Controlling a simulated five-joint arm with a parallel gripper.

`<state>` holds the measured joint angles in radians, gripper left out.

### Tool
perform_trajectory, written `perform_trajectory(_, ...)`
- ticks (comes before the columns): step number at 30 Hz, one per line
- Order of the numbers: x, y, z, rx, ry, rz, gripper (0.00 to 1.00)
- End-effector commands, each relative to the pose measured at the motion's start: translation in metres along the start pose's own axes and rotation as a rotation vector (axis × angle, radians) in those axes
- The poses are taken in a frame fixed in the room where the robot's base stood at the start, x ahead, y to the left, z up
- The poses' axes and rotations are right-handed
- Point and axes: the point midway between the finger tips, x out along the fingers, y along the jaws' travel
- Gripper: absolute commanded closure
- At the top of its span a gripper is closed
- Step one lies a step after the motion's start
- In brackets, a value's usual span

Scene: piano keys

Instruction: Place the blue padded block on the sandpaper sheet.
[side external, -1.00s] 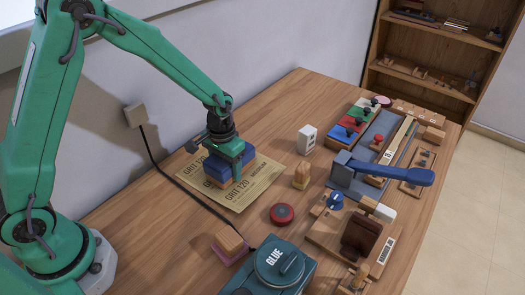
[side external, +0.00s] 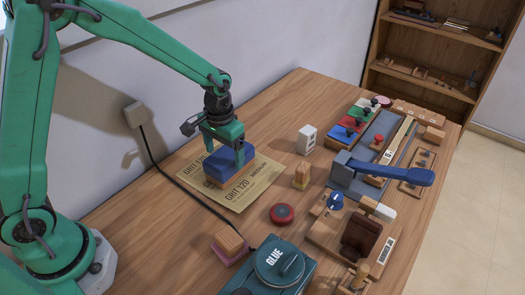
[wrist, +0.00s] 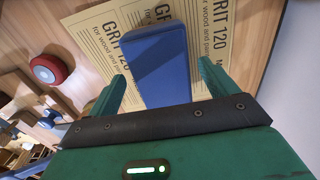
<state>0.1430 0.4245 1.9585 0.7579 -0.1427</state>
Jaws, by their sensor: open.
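The blue padded block (side external: 226,163) rests on the sandpaper sheet (side external: 243,196), near the sheet's middle, with a tan wooden edge showing at its lower side. The sheet is tan, printed "GRIT 120", and lies flat on the table. In the wrist view the block (wrist: 156,65) lies between and beyond the fingertips, on the printed sheet (wrist: 98,42). My gripper (side external: 222,148) is open above the block, its fingers apart on either side. The gripper (wrist: 160,80) holds nothing. The block's far underside is hidden.
A black cable (side external: 180,187) runs from a wall box past the sheet's left edge. A red round tin (side external: 282,213), a small wooden block (side external: 302,176) and a white box (side external: 306,139) stand to the right. A glue pot (side external: 279,263) and a pink-based block (side external: 229,242) are in front.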

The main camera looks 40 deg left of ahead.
Motion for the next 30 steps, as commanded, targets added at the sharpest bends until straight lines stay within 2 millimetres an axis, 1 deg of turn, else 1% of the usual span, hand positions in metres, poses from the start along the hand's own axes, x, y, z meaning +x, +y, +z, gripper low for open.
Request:
perform_trajectory(1, -0.01, 0.0, -0.001, 0.0, 0.005, 0.001, 0.15)
perform_trajectory(6, -0.038, 0.0, -0.001, 0.0, 0.004, 0.001, 0.15)
perform_trajectory(12, -0.061, 0.0, 0.0, 0.0, 0.001, 0.0, 0.15)
perform_trajectory(18, -0.071, 0.0, 0.0, 0.0, 0.0, 0.0, 0.15)
perform_trajectory(30, -0.071, 0.0, 0.0, 0.0, -0.001, 0.0, 0.15)
